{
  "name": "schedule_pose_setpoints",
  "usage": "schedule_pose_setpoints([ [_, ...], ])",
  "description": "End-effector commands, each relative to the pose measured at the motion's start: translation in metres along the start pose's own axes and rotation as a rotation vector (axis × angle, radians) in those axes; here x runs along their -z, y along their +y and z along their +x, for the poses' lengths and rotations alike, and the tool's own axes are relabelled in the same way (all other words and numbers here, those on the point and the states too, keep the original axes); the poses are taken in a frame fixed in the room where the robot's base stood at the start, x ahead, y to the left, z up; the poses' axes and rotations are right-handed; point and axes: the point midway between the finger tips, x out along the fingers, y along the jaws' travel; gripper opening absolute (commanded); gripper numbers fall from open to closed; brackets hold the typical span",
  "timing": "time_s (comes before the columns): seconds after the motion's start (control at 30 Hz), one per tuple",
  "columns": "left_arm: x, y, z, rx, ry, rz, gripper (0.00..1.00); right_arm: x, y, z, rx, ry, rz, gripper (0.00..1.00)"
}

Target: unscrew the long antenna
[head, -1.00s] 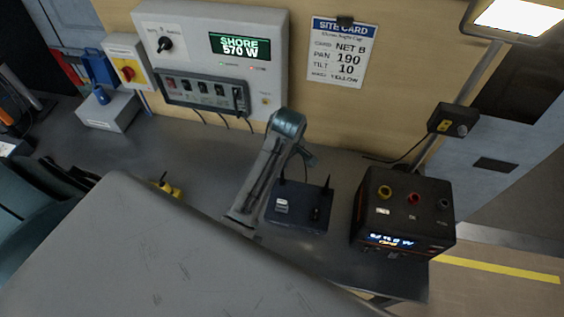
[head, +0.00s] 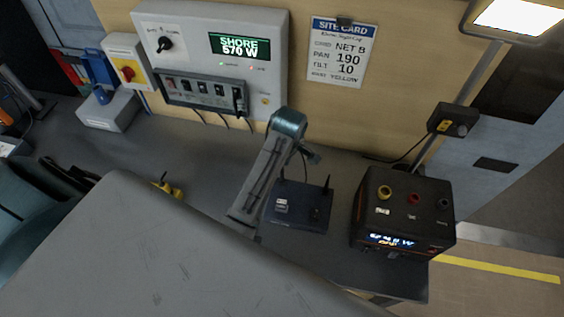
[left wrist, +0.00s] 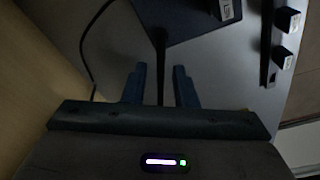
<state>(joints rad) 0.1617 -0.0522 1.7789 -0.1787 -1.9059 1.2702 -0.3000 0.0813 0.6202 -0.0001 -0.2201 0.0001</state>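A dark router (head: 300,218) sits on the bench with a thin black antenna (head: 282,168) at its left back corner and another (head: 328,183) at its right. It also shows at the top of the left wrist view (left wrist: 182,22). My left gripper (head: 312,156) is just above and behind the router. In the left wrist view its two fingers (left wrist: 160,88) are open, with one upright dark antenna (left wrist: 159,60) between them and gaps on both sides. Which antenna this is, I cannot tell for sure. My right gripper is not in view.
A black power unit (head: 402,210) with coloured knobs stands right of the router. A wall panel (head: 215,50) and site card (head: 342,50) are behind. A small yellow object (head: 168,187) lies on the bench at left. A grey surface fills the foreground.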

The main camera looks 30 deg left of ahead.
Motion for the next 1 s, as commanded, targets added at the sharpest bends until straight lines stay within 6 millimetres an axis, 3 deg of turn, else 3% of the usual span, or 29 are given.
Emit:
schedule_pose_setpoints([
  [0.2, -0.0002, -0.0005, 0.0003, -0.023, -0.001, 0.201, 0.26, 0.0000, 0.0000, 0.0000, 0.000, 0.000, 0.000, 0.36],
  [0.53, 0.0000, -0.0002, 0.0003, -0.027, 0.000, 0.235, 0.26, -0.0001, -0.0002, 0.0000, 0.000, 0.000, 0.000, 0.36],
  [0.8, 0.0002, 0.0000, 0.0001, -0.061, 0.000, 0.508, 0.26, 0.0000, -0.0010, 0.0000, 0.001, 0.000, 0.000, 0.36],
  [1.0, 0.0001, 0.0001, 0.0000, -0.068, 0.001, 0.569, 0.26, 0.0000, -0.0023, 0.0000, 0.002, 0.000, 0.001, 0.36],
])
